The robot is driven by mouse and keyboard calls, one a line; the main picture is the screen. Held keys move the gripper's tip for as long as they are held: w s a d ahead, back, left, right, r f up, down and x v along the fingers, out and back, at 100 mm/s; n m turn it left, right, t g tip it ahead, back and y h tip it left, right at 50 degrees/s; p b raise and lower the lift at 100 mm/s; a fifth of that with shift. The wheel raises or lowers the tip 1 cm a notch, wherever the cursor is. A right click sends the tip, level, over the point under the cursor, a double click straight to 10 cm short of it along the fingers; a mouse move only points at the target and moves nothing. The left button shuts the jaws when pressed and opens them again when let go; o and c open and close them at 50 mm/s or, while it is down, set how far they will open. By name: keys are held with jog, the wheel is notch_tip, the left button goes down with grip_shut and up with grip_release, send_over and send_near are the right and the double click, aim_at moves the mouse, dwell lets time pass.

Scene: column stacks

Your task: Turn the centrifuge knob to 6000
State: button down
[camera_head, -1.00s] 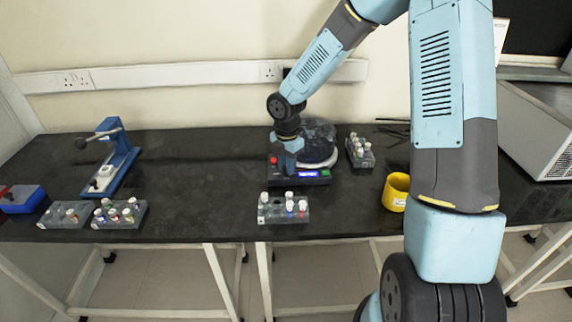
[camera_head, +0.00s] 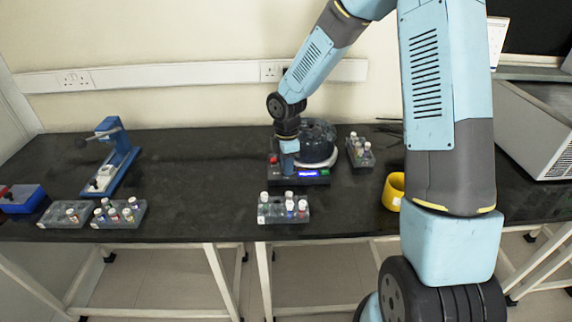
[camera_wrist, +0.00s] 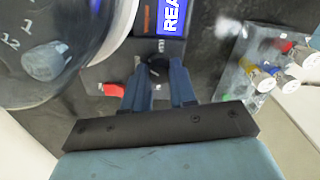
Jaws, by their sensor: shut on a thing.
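The centrifuge (camera_head: 318,140) stands on the black bench, with a dark round bowl and a lit blue display (camera_head: 308,174) on its front panel. The wrist view shows part of the bowl (camera_wrist: 45,60) at left and the display (camera_wrist: 172,16) with the letters "REA". Its numbers are too small to read in the head view. The dark knob (camera_wrist: 158,61) sits between my fingertips, mostly hidden by them. My gripper (camera_wrist: 159,68) points down at the panel and is shut on the knob. It also shows in the head view (camera_head: 289,170), beside the display.
A red button (camera_wrist: 113,90) lies close to my fingers; a green one (camera_head: 325,171) is right of the display. Tube racks stand in front (camera_head: 284,214) and at right (camera_head: 360,152). A yellow cup (camera_head: 393,192) stands further right.

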jog(key=m, duration=0.6)
jog(key=shift+w+a+r+m, duration=0.1)
jog(key=shift+m, duration=0.2)
jog(key=m, duration=0.5)
jog(key=shift+m, duration=0.3)
jog(key=c, duration=0.9)
grip_release()
notch_tip(320, 180, up, 14)
jog(key=shift+f, duration=0.2)
